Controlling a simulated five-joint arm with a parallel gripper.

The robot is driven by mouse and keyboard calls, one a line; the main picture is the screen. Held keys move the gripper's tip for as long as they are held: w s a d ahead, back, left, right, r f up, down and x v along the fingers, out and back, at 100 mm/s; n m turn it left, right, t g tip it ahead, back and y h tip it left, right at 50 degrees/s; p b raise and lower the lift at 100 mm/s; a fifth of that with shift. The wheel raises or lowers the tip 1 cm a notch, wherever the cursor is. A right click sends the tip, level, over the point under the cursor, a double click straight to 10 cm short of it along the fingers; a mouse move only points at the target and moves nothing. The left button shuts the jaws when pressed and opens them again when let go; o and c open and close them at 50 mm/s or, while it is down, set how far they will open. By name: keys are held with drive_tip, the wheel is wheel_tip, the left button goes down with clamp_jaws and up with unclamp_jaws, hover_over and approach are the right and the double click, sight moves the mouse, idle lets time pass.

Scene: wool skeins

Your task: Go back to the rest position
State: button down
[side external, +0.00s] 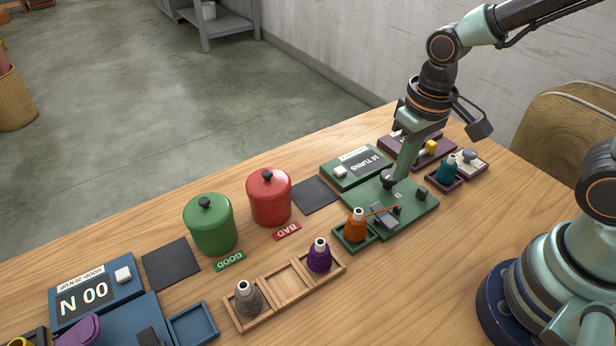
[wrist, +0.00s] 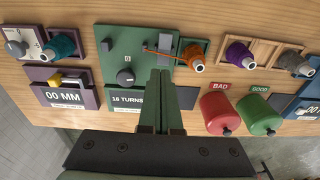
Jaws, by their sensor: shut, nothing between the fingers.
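My gripper (side external: 394,179) is shut and empty, pointing down over the green station board (side external: 422,207) in the side view. In the wrist view its two fingers (wrist: 160,75) are together. A dark round knob (wrist: 125,78) on the board is beside the fingertips in that view, with a visible gap in the picture. An orange wool cone (side external: 356,226) stands in a green tray at the board's edge, with an orange strand running onto the board. The display panel (wrist: 129,101) reads 16 TURNS.
Around the board are a teal cone (side external: 447,170), a purple cone (side external: 319,256) and a grey cone (side external: 247,299) in trays. A red canister (side external: 269,196) and a green canister (side external: 209,224) stand near the far edge. The air above the table is open.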

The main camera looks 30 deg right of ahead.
drive_tip(key=d+r+t, duration=0.4)
drive_tip(key=d+r, duration=0.2)
drive_tip(key=r, duration=0.6)
drive_tip(key=shift+t, duration=0.3)
drive_tip(key=shift+w, duration=0.1)
